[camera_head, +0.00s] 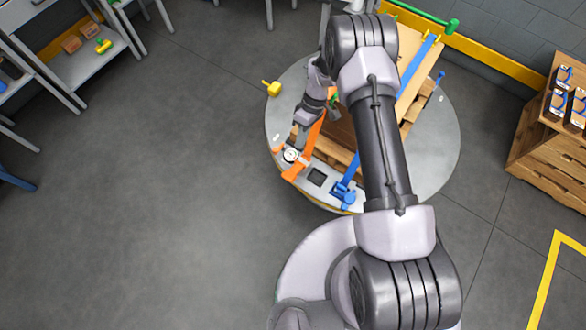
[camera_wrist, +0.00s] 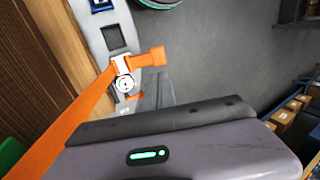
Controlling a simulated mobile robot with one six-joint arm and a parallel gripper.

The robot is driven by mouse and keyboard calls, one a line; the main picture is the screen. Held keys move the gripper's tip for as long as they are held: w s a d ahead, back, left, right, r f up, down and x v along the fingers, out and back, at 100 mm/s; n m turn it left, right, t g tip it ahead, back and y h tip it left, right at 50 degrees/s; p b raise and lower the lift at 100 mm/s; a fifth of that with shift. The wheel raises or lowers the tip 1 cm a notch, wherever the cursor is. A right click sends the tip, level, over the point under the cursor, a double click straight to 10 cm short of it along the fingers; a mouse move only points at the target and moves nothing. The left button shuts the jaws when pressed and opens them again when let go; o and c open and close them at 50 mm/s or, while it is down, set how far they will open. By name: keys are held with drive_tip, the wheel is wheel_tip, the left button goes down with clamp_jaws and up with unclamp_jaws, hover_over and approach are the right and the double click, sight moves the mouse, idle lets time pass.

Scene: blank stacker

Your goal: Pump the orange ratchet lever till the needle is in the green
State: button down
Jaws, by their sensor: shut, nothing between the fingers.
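The orange ratchet lever (camera_wrist: 148,58) sticks out beside a small round white gauge (camera_wrist: 124,84) at the end of an orange strap (camera_wrist: 75,125). In the head view the gauge (camera_head: 290,155) and the orange ratchet parts (camera_head: 294,173) sit at the near left rim of a round grey turntable (camera_head: 436,140). The needle is too small to read. My gripper (camera_head: 298,137) is shut and empty, pointing down just above and behind the gauge. In the wrist view its body covers the lower part; I cannot tell whether it touches the orange parts.
A blue strap and ratchet (camera_head: 344,193) lie to the right, along a wooden load (camera_head: 342,130). A yellow piece (camera_head: 272,88) stands at the turntable's left rim. Shelves (camera_head: 95,65) are at upper left, a wooden cabinet (camera_head: 545,135) at right. The floor at left is clear.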

sight(289, 176)
drive_tip(key=shift+f, duration=0.2)
drive_tip(key=shift+a, duration=0.1)
drive_tip(key=b+x, duration=0.4)
drive_tip(key=x, duration=1)
drive_tip(key=shift+s, duration=0.15)
